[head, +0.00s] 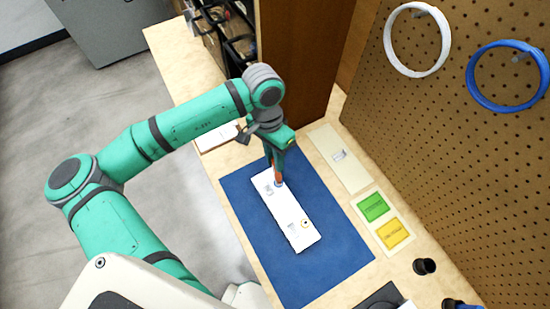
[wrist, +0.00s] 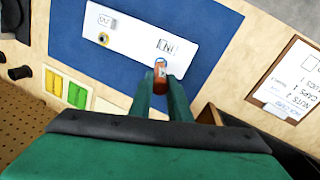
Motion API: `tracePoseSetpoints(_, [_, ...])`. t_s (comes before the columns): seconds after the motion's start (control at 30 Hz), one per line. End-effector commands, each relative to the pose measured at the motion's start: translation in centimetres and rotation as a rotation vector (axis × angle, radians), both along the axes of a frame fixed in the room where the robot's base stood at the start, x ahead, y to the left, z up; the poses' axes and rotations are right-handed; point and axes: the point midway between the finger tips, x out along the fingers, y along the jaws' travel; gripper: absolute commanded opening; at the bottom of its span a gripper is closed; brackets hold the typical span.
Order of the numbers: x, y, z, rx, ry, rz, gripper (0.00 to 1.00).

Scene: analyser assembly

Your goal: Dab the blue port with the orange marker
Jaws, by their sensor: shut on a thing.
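My gripper (head: 279,162) is shut on the orange marker (head: 278,175), which points down at the white panel (head: 292,222). In the wrist view the marker (wrist: 160,80) is between the two green fingers of my gripper (wrist: 161,98). Its tip is at the blue port (wrist: 161,62), a blue ring near one end of the panel (wrist: 185,38). Whether the tip touches the port I cannot tell. The blue port (head: 279,184) is partly hidden behind the marker in the head view. A second, brass-coloured port (head: 305,223) sits near the panel's other end.
The panel lies on a blue mat (head: 325,262) on a wooden bench. Green (head: 373,207) and yellow (head: 393,233) pads lie to the right. A pegboard (head: 470,150) holds a white coil (head: 388,40) and a blue coil (head: 472,85). A brown cabinet (head: 305,70) stands behind my gripper.

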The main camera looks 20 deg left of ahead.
Motion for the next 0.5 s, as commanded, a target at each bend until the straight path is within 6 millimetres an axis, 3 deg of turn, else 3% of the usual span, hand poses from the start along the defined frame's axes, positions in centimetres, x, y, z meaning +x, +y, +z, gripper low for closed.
tracePoseSetpoints(0.5, [0.0, 0.0, 3.6, 0.0, -0.001, -0.001, 0.0])
